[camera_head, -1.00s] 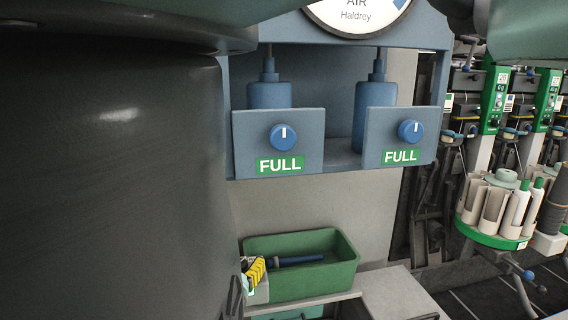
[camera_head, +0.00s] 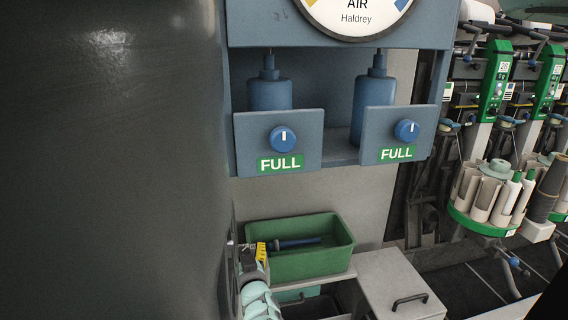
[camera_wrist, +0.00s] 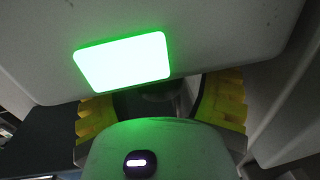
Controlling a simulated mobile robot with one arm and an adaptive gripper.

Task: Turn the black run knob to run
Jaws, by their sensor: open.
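My gripper (camera_head: 261,252) shows at the lower middle of the head view, at the end of my pale teal arm, in front of a green bin. In the wrist view its yellow fingers (camera_wrist: 158,103) are spread wide, one left and one right. A dark shape (camera_wrist: 155,97) lies between them, partly hidden by the rounded gripper body; I cannot tell whether it is the black run knob. No black knob shows clearly in the head view. A grey panel (camera_wrist: 215,35) with a brightly lit green rectangle (camera_wrist: 123,62) faces the wrist camera, close to the fingers.
Two blue knobs (camera_head: 283,139) (camera_head: 407,131) sit on blue plates above FULL labels, under a round AIR gauge (camera_head: 357,12). The green bin (camera_head: 322,263) holds a dark blue rod (camera_head: 298,243). A large dark surface (camera_head: 110,180) blocks the left. Winding units (camera_head: 490,90) stand right.

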